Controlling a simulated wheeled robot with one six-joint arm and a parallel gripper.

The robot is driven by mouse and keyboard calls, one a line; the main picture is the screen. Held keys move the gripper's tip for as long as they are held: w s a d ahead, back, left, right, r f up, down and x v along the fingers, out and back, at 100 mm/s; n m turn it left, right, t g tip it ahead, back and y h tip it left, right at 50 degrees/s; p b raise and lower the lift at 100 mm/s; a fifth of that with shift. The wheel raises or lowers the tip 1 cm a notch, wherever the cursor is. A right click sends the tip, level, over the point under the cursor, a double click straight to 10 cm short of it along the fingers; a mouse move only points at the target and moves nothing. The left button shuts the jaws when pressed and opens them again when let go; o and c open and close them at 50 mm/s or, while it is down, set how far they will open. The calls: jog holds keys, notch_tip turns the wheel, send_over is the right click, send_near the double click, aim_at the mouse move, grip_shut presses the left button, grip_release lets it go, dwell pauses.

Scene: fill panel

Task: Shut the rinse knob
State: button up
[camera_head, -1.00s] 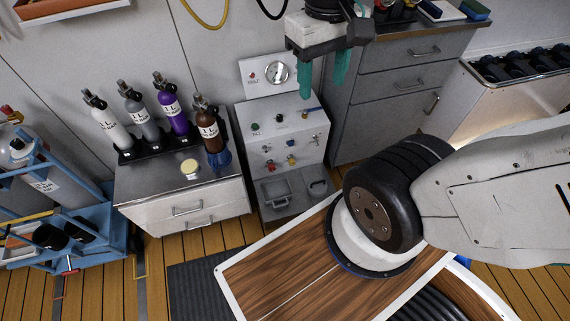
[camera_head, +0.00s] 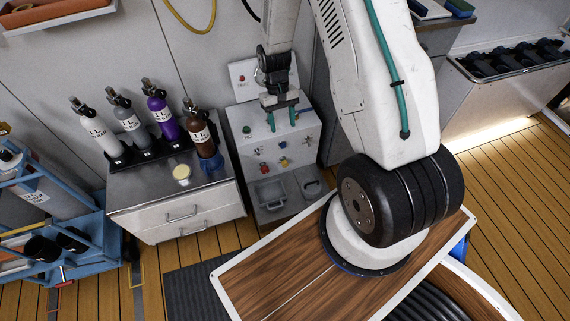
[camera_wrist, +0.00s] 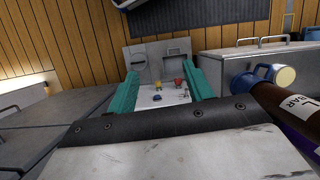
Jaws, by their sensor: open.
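The fill panel (camera_head: 299,147) stands against the wall, with several small coloured knobs on its face. In the head view a red knob (camera_head: 263,167), a yellow knob (camera_head: 283,161) and blue ones show low on the front. The labels are too small to read, so I cannot tell which is the rinse knob. My gripper (camera_head: 281,118) is open and empty over the panel's upper part, its teal fingers pointing down and hiding some of it. In the wrist view a yellow knob (camera_wrist: 158,84), a red knob (camera_wrist: 178,82) and a blue knob (camera_wrist: 156,97) show between the fingers.
Left of the panel, a metal cabinet (camera_head: 150,190) carries several bottles, including a brown one (camera_head: 203,142), and a round yellowish-topped item (camera_head: 182,172). A grey drawer unit stands to the right. A basin (camera_head: 270,195) sits below the knobs.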

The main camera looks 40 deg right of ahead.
jog(key=d+f+t+h, duration=0.1)
jog(key=d+f+t, duration=0.1)
jog(key=f, duration=1.6)
jog(key=d+f+t, duration=0.1)
jog(key=d+f, duration=0.1)
jog(key=f, duration=1.5)
jog(key=t+h, duration=0.2)
jog(key=t, duration=0.3)
send_near(285, 163)
jog(key=x, duration=0.9)
jog(key=shift+w+f, duration=0.1)
jog(key=shift+f, duration=0.25)
jog(key=c, duration=1)
